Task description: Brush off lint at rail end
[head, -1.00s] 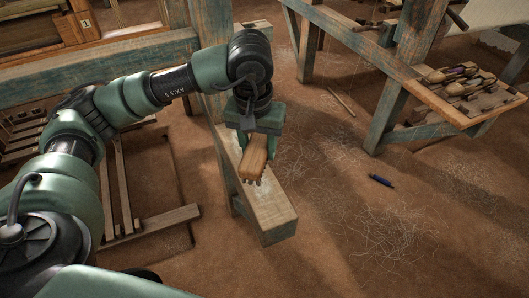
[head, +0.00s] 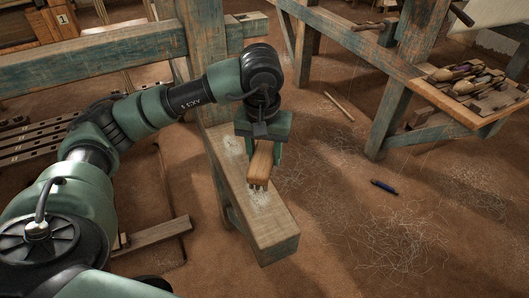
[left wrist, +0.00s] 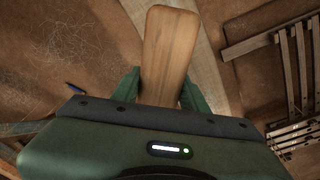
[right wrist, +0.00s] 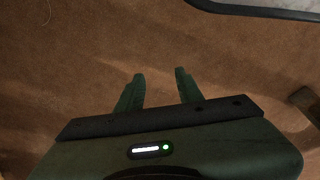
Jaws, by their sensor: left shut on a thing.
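My left gripper (head: 262,143) is shut on a wooden brush (head: 261,163), held with its bristle end down over the rail. The brush's wooden back also fills the middle of the left wrist view (left wrist: 168,50), between the two green fingers. The wooden rail (head: 272,236) runs toward the front with its cut end nearest me. Pale lint (head: 260,197) lies on the rail top at the bristles, and another pale patch (head: 232,146) lies farther back. Whether the bristles touch the rail is hard to tell. My right gripper (right wrist: 160,80) is open and empty above the brown floor.
A blue post (head: 202,60) and a crossbeam (head: 100,62) stand behind my left arm. At the right is a bench (head: 430,90) with shuttles (head: 470,78). Loose threads (head: 400,240), a blue pen-like item (head: 383,185) and a thin stick (head: 340,106) lie on the floor.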

